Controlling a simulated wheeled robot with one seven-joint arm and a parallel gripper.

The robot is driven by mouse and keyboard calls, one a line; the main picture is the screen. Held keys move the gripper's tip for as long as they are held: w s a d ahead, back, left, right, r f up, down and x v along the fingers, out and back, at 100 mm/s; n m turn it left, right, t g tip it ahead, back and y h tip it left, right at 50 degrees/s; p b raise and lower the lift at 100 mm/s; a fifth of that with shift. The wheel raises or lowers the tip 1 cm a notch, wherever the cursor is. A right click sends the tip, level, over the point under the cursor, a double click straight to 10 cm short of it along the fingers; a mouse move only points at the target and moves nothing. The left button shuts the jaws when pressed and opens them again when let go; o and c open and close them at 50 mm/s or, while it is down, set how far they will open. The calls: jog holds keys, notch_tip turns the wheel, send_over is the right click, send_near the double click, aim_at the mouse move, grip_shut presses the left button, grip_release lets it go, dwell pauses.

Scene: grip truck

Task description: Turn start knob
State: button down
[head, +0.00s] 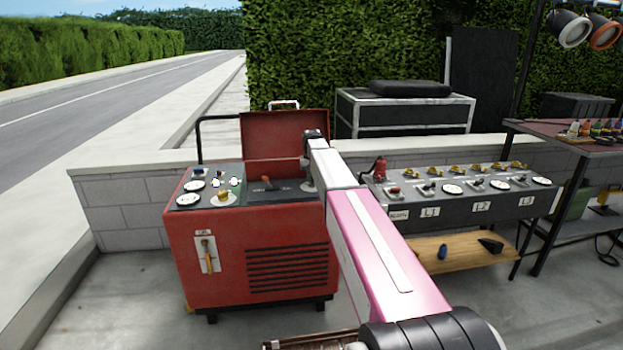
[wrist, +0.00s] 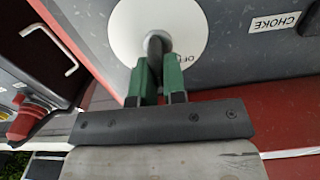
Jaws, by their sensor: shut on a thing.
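The knob (wrist: 156,42) is dark and stands on a round white dial (wrist: 122,30) lettered "OF…", the rest hidden by a finger. My gripper (wrist: 158,66), with green fingers, is shut on this knob in the wrist view. The dial is on the grey top panel of a red machine (head: 230,262), seen in the head view. There my arm reaches to the right end of that panel and hides most of the knob. I cannot read the knob's pointing direction.
A "CHOKE" label (wrist: 274,22) lies right of the dial in the wrist view. The machine's red lid (head: 283,135) stands open behind the panel. A grey distribution panel (head: 460,200) with dials and a red plug (head: 379,170) stands close on the right.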

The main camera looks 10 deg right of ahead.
jog(key=shift+n, duration=0.3)
jog(key=n, duration=0.3)
jog(key=shift+a+n, duration=0.2)
jog(key=shift+n, duration=0.1)
jog(key=shift+s+a+n, duration=0.1)
jog(key=shift+a+n, duration=0.1)
jog(key=shift+n, duration=2.1)
jog(key=c, duration=1.2)
grip_release()
notch_tip(320, 180, up, 11)
jog(key=shift+f, duration=0.1)
